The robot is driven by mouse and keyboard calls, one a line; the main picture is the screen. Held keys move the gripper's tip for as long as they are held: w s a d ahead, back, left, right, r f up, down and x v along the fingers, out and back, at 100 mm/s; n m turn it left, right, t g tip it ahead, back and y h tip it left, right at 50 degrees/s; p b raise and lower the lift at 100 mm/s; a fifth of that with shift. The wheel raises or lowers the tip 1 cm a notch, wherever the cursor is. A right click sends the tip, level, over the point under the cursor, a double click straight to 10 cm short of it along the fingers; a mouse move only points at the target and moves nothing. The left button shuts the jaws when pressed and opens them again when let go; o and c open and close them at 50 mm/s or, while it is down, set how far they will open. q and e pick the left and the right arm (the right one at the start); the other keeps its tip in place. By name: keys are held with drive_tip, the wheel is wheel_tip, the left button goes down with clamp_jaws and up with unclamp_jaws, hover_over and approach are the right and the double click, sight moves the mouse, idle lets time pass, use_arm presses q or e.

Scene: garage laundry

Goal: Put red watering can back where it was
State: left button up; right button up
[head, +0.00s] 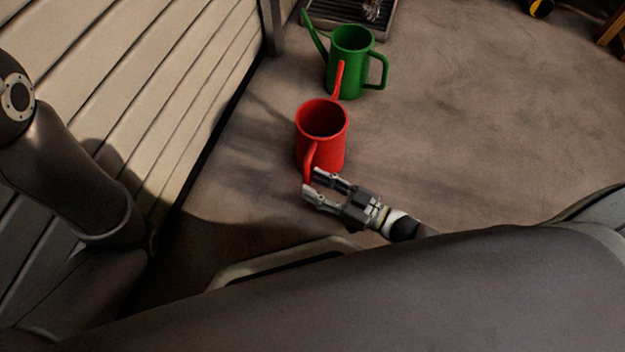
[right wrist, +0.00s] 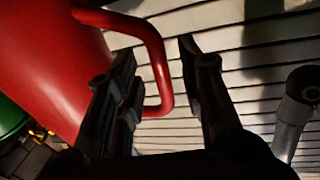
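The red watering can (head: 333,148) stands upright on the floor in the middle of the head view, its spout pointing away and its handle towards me. In the right wrist view the red can (right wrist: 45,60) fills the left side. My right gripper (head: 311,183) is open at the can's handle. In the right wrist view the handle (right wrist: 158,62) lies between the two spread fingers of my right gripper (right wrist: 155,50), with a gap to the right finger. My left arm shows at the left of the head view, but its gripper does not.
A green watering can (head: 342,75) stands just behind the red one, close to its spout. A grey tray (head: 325,14) lies behind that. A pale slatted wall (head: 150,75) runs along the left. The floor (head: 480,120) to the right is clear.

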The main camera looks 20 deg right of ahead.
drive_tip(key=p+v, duration=0.3)
drive_tip(key=v, duration=0.7)
drive_tip(key=shift+s+d+p, duration=0.15)
drive_tip(key=shift+p, duration=0.15)
